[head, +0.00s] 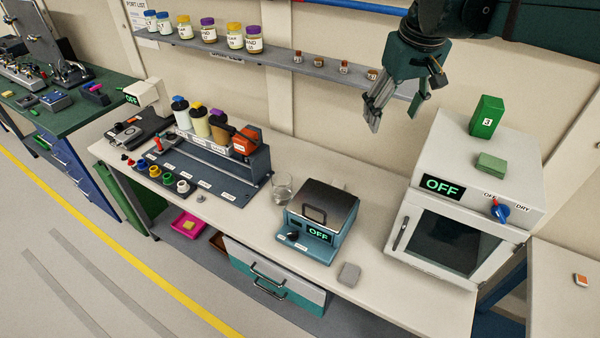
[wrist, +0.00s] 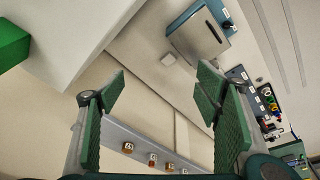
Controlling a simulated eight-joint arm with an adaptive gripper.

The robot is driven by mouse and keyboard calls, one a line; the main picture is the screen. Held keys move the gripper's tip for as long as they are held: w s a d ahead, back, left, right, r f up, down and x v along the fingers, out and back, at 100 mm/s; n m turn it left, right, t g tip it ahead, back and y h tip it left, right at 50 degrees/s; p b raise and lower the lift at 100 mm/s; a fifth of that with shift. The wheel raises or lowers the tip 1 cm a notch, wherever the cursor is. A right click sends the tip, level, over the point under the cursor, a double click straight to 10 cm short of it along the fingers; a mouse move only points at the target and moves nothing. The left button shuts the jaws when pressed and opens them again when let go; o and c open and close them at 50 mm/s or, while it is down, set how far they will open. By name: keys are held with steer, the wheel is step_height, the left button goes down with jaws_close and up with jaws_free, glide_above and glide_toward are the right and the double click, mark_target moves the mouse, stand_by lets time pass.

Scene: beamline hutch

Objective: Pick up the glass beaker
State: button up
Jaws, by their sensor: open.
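The glass beaker (head: 281,187) is a small clear vessel standing upright on the pale bench, just left of the teal device with an OFF display (head: 319,218). I cannot make out the beaker in the wrist view. My gripper (head: 393,114) is open and empty. It is raised above the bench, up and to the right of the beaker and well apart from it. In the wrist view its two green ribbed fingers (wrist: 162,88) stand wide apart with nothing between them.
A white oven (head: 460,190) with green blocks on top stands right of my gripper. A wall shelf (head: 275,65) with jars and small bottles runs behind. A bottle rack (head: 222,165) stands left of the beaker.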

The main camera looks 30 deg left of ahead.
steer(key=w+a+f+n+g, duration=0.1)
steer(key=a+f+n, duration=0.1)
steer(key=a, duration=0.7)
steer(key=w+a+f+n, duration=0.1)
steer(key=a+f, duration=0.1)
steer(key=a, duration=0.8)
steer(key=n+g+h, duration=0.1)
steer(key=n, duration=0.2)
glide_above(282, 183)
steer(key=s+d, duration=0.2)
steer(key=s, duration=0.1)
step_height(282, 183, down, 6)
step_height(282, 183, down, 28)
steer(key=shift+w+r, duration=0.1)
steer(key=shift+f, duration=0.2)
steer(key=shift+f, duration=1.25)
steer(key=shift+f, duration=2.65)
